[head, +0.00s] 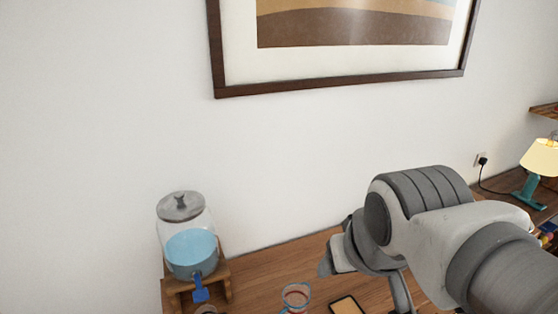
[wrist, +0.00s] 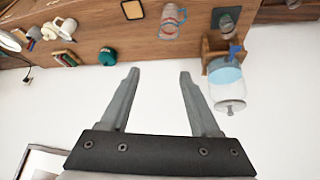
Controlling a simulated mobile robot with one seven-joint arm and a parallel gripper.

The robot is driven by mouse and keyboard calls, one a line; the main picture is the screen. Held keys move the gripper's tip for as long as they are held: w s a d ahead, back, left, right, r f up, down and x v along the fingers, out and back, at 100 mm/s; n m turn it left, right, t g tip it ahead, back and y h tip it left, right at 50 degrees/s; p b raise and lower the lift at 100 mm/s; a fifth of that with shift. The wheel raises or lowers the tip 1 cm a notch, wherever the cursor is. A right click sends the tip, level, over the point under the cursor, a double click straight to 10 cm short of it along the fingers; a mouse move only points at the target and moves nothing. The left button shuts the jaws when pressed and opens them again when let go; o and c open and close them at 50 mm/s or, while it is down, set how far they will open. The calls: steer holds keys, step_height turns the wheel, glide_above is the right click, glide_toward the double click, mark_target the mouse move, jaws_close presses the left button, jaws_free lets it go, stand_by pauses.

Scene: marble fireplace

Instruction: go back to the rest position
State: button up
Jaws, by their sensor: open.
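My gripper (wrist: 158,74) is open and empty in the wrist view, its two grey fingers spread apart with the white wall behind them. In the head view, my arm reaches in from the lower right, and my gripper (head: 364,284) hangs at the lower middle, in front of the wooden counter (head: 262,270). Nothing is held between the fingers. In the head view the fingers are partly cut off by the bottom edge and the arm hides part of the counter.
A glass dispenser (head: 191,245) with blue liquid stands on a wooden stand at the left. A clear glass (head: 296,296) and a dark-rimmed tan rectangle (head: 346,305) lie near my gripper. A lamp (head: 540,160) stands far right. A framed picture (head: 340,80) hangs above; the wall between is bare.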

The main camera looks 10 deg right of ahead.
steer(key=shift+s+a+f+g+y, duration=0.15)
steer(key=shift+s+a+f, duration=0.05)
steer(key=shift+s, duration=0.3)
steer(key=shift+s+a+f+g+y, duration=0.15)
steer(key=shift+s+a, duration=0.05)
steer(key=shift+s, duration=0.25)
